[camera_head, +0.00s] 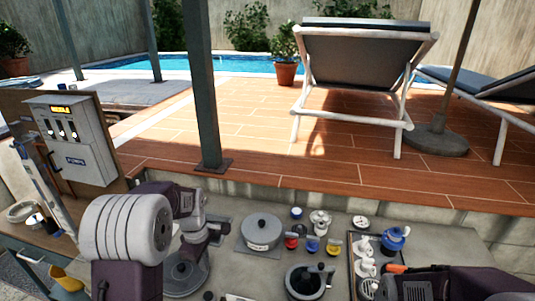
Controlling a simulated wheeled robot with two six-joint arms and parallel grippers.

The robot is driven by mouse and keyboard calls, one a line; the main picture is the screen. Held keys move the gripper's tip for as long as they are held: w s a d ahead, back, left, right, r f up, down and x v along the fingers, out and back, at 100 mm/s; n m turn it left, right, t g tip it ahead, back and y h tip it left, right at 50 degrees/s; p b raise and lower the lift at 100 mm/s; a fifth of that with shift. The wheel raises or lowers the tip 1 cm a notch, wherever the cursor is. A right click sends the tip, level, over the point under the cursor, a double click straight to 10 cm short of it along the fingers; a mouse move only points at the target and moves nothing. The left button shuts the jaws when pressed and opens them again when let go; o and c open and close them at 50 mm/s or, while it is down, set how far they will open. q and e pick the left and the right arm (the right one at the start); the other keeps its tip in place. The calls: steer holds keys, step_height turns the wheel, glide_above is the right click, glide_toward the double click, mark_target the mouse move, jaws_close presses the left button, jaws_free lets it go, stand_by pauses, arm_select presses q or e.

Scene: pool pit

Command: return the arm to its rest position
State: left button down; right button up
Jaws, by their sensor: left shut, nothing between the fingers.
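My left arm comes in at the lower left, with a large ribbed grey joint close to the camera. Its left gripper (216,228) is small in the picture, over the left part of the grey work surface. It is shut and holds nothing. It is apart from the round grey lidded pot to its right. My right arm (450,284) shows only as dark and grey links at the lower right corner. Its fingers are not in view.
A grey lidded pot (261,230), a dark round pot (305,282) and small red, blue and yellow fittings stand on the grey surface. A control box (72,140) stands left. Loungers and pool lie beyond.

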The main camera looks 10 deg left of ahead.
arm_select(q)
steer(key=s+d+f+m+b, duration=0.1)
steer(key=s+d+f+m, duration=0.1)
steer(key=s+d+m, duration=0.2)
steer(key=s+d+f+m+b, duration=0.1)
steer(key=s+d+f+m, duration=0.1)
steer(key=s+m, duration=0.8)
steer(key=d+m, duration=0.1)
steer(key=m, duration=0.1)
steer(key=shift+s+d+m+t, duration=0.3)
steer(key=shift+d, duration=0.1)
steer(key=shift+s, duration=0.1)
